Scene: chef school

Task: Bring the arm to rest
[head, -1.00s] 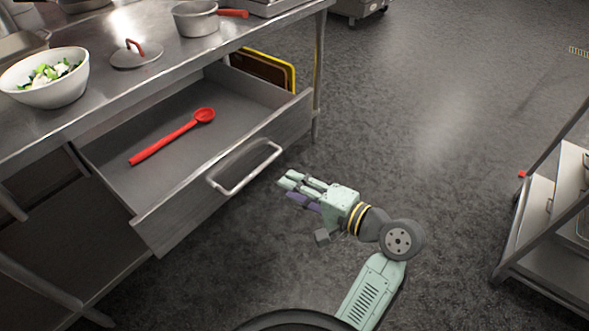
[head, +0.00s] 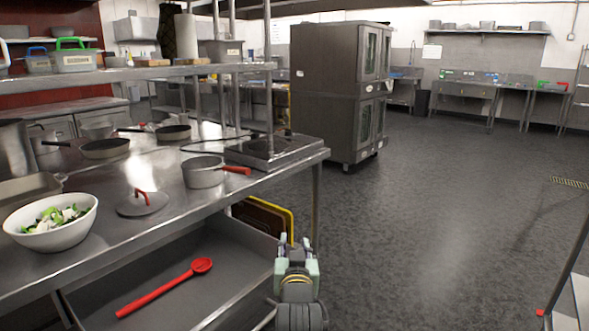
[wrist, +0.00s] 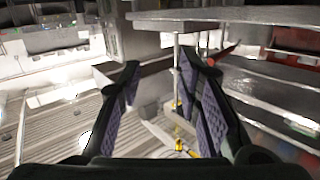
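My gripper (head: 296,252) points away from the head camera, in front of the right end of the open drawer (head: 245,262) and beyond its front. In the wrist view my gripper (wrist: 165,85) has its two purple-padded fingers well apart with nothing between them. It is open and empty. My forearm below it runs out of the bottom of the head view.
A red spoon (head: 165,288) lies in the drawer. The steel counter (head: 150,225) above holds a salad bowl (head: 50,240), a lid (head: 143,206) and a saucepan (head: 203,178). Open floor (head: 420,220) lies right, with an oven (head: 335,90) behind.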

